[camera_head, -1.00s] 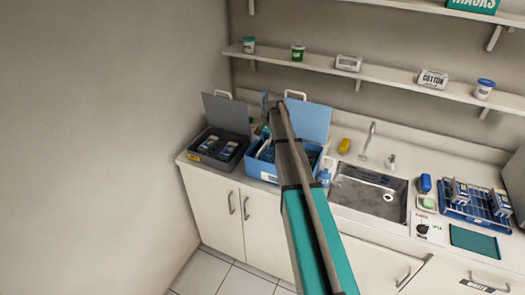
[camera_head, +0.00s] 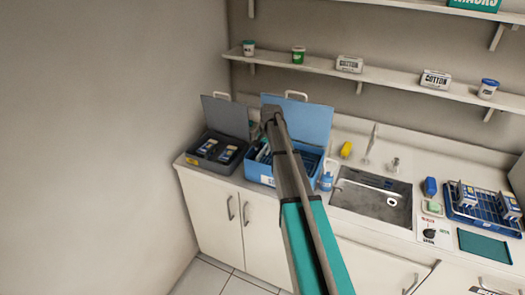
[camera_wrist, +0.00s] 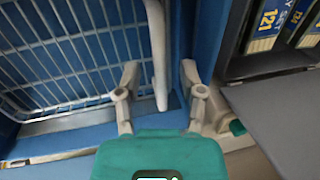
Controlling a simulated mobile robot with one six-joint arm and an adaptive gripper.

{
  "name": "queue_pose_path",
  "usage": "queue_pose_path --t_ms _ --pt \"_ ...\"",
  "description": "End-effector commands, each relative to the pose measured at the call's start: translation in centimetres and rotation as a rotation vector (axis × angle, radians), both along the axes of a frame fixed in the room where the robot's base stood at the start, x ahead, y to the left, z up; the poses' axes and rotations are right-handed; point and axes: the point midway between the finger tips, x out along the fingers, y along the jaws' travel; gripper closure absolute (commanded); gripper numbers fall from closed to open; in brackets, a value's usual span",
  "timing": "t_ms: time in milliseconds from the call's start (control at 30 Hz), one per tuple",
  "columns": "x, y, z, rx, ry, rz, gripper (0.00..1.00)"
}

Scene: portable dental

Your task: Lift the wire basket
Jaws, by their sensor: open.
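The wire basket (camera_wrist: 80,50) is a pale metal grid at the left of the wrist view, inside the open blue case (camera_head: 260,175). A bit of it shows in the head view (camera_head: 308,161), right of my arm. In the wrist view my gripper (camera_wrist: 160,72) is open, with one finger on each side of a pale upright bar (camera_wrist: 158,50). The bar stands at the basket's edge and looks like its handle. Whether the fingers touch it, I cannot tell. In the head view my arm hides part of the case and most of the gripper.
A grey case (camera_head: 210,166) with boxes stands left of the blue case, its lid raised. The blue lid (camera_head: 305,120) stands up behind. A blue bottle (camera_head: 326,181) and the sink (camera_head: 372,200) are to the right. A shelf (camera_head: 390,78) runs above.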

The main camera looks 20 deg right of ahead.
Motion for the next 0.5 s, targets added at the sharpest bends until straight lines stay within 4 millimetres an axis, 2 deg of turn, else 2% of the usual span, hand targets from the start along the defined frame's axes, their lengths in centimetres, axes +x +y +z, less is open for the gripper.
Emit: queue_pose_path --t_ms 133,167,400,500 --pt "-0.01 0.00 0.02 0.000 0.000 0.000 0.49" --pt "-0.01 0.00 0.02 0.000 0.000 0.000 0.53" --pt "-0.01 0.00 0.02 0.000 0.000 0.000 0.97" --pt "-0.01 0.00 0.02 0.000 0.000 0.000 1.00"
